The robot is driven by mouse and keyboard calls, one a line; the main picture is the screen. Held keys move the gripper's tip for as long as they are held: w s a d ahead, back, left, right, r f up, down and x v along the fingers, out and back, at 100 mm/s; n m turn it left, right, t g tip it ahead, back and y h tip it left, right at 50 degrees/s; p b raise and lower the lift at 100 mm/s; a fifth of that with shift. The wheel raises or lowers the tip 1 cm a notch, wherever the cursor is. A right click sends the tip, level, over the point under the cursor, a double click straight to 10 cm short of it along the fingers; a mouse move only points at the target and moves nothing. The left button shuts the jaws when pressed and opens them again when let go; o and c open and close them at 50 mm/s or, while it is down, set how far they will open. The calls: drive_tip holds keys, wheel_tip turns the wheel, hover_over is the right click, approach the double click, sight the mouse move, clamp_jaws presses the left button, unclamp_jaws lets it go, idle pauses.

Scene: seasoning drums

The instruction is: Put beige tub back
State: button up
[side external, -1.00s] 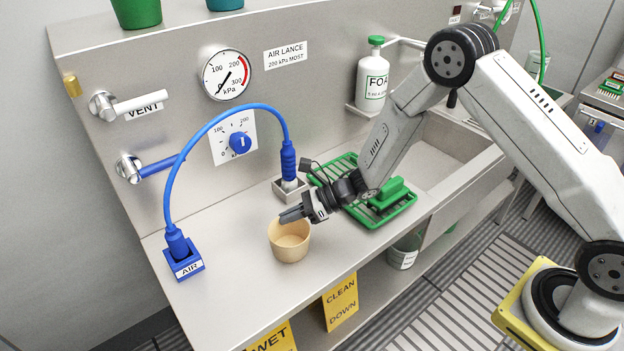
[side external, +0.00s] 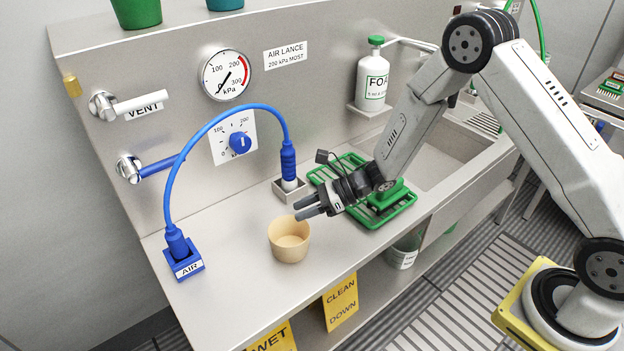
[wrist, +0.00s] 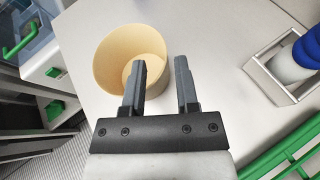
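The beige tub (side external: 289,240) stands upright and open-topped on the steel counter, and it looks empty. In the wrist view the beige tub (wrist: 116,62) is just beyond and left of my fingers. My gripper (side external: 302,206) is above and to the right of the tub in the side view, with its fingers apart and nothing between them. In the wrist view my gripper (wrist: 158,82) also shows open; its left finger overlaps the tub in the picture. The fingers appear clear of the tub.
A blue hose runs from the AIR socket (side external: 184,262) to a blue nozzle in a metal holder (side external: 289,190) behind the tub. A green rack (side external: 400,214) with a green item sits under my wrist. A FOAM bottle (side external: 371,82) stands at the back.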

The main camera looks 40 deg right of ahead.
drive_tip(key=v, duration=0.8)
drive_tip(key=shift+d, duration=0.15)
idle(0.4)
drive_tip(key=s+d+r+m+t+h, duration=0.15)
drive_tip(key=m+h, duration=0.25)
drive_tip(key=m, duration=0.6)
drive_tip(key=d+r+m+h, duration=0.2)
drive_tip(key=d+m+h, duration=0.1)
drive_tip(key=m, duration=0.6)
drive_tip(key=s+d+r+m+h, duration=0.1)
drive_tip(key=d+m+h, duration=0.25)
drive_tip(key=m, duration=0.65)
drive_tip(key=s+a+r+m+g+h, duration=0.1)
drive_tip(key=s+m+g, duration=0.4)
drive_tip(key=s+m, duration=0.8)
drive_tip(key=a+m, duration=0.1)
drive_tip(key=m, duration=0.4)
drive_tip(key=shift+s, duration=0.3)
drive_tip(key=shift+a+r, duration=0.1)
